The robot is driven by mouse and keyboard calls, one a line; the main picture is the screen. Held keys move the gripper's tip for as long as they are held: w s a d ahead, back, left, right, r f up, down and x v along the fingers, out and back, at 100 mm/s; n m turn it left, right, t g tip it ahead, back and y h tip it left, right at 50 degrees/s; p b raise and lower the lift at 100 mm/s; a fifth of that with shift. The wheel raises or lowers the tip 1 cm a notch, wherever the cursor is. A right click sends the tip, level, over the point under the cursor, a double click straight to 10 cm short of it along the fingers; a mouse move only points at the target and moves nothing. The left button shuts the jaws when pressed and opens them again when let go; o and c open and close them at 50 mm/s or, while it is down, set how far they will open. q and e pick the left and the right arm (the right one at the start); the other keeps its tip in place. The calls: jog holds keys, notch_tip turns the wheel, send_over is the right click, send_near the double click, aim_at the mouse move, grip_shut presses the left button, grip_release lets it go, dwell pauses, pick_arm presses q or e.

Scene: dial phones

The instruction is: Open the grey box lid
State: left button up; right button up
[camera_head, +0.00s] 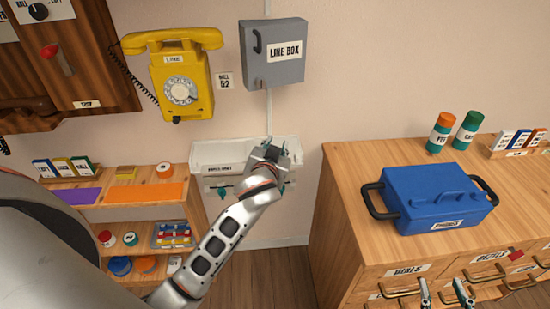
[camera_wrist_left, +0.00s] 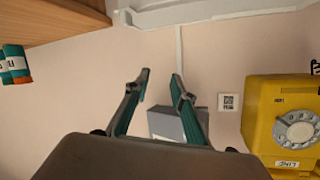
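The grey box (camera_head: 275,62), labelled LINE BOX, is mounted on the wall right of the yellow phone. Its front lid looks shut, with a dark handle (camera_head: 257,41) at the upper left. My left gripper (camera_head: 277,147) is below the box, in front of the white wall bin, and apart from the box. In the left wrist view, its two teal fingers (camera_wrist_left: 160,85) are spread with nothing between them. The grey box (camera_wrist_left: 167,124) shows behind them, partly hidden by a finger. My right gripper (camera_head: 444,290) shows only its fingertips, spread apart in front of the drawers.
The yellow phone (camera_head: 182,85) hangs close left of the box, with its cord. A white bin (camera_head: 210,158) is below. A wooden cabinet (camera_head: 350,190) at right carries a blue case (camera_head: 432,195) and canisters. The wall right of the box is clear.

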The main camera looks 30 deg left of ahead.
pick_arm(q)
jog(key=shift+m+h, duration=0.4)
jog(key=shift+h, duration=0.1)
jog(key=shift+s+d+f, duration=0.15)
jog(key=shift+s+f, duration=0.1)
jog(key=shift+f, duration=0.35)
jog(key=shift+s+d+f, duration=0.15)
jog(key=shift+s+f, duration=0.1)
jog(key=shift+f, duration=0.35)
jog(key=shift+s+d+f, duration=0.15)
jog(key=shift+s+f, duration=0.1)
jog(key=shift+f, duration=0.35)
jog(key=shift+c, duration=0.3)
